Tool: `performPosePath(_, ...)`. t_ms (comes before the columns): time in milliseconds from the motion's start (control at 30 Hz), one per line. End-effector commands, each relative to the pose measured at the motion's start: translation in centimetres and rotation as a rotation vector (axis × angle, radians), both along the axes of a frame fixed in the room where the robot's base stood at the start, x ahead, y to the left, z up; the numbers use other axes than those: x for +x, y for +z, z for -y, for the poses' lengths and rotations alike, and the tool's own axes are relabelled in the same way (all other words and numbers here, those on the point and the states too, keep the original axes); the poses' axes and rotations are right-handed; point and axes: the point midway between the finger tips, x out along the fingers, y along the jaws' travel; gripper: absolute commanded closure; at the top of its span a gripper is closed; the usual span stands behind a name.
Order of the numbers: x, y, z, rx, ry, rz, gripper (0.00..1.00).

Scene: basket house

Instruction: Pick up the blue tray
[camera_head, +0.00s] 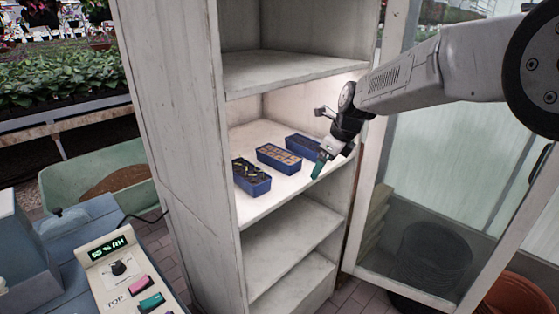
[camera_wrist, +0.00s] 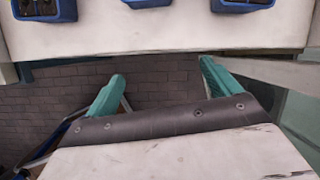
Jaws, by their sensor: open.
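Three blue trays sit in a row on a lit white shelf (camera_head: 258,208). The left tray (camera_head: 251,187) holds dark and yellowish items, the middle tray (camera_head: 279,166) holds tan cells, and the right tray (camera_head: 303,153) looks dark inside. My gripper (camera_head: 322,159), with teal fingers, is at the shelf's front right, nearest the right tray. In the wrist view my gripper (camera_wrist: 162,72) is open and empty, its fingers wide apart. Tray edges show at the top of that view, beyond the shelf's front edge (camera_wrist: 160,38); most of each tray is cut off.
The cabinet's side wall (camera_head: 170,110) stands left, and its open glass door (camera_head: 430,190) is at right, close to my arm. Another shelf (camera_head: 270,68) lies above and an empty one (camera_head: 285,235) below. A control box (camera_head: 130,275) is at lower left.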

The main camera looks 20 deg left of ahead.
Motion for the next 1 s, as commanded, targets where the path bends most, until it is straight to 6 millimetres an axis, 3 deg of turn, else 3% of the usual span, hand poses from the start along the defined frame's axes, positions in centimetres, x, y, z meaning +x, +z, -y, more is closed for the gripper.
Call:
performPosePath(33, 0.3, -1.3, -1.7, 0.012, -0.038, -0.019, 0.11)
performPosePath(100, 0.7, -2.4, -3.1, 0.028, -0.085, -0.038, 0.11)
performPosePath(233, 1.1, -3.4, -4.8, 0.042, -0.129, -0.056, 0.11)
performPosePath(533, 2.9, -3.5, -9.6, 0.044, -0.134, -0.057, 0.11)
performPosePath(833, 3.7, -3.4, -11.8, 0.043, -0.134, -0.058, 0.11)
performPosePath(1000, 4.6, -3.5, -14.1, 0.043, -0.133, -0.057, 0.11)
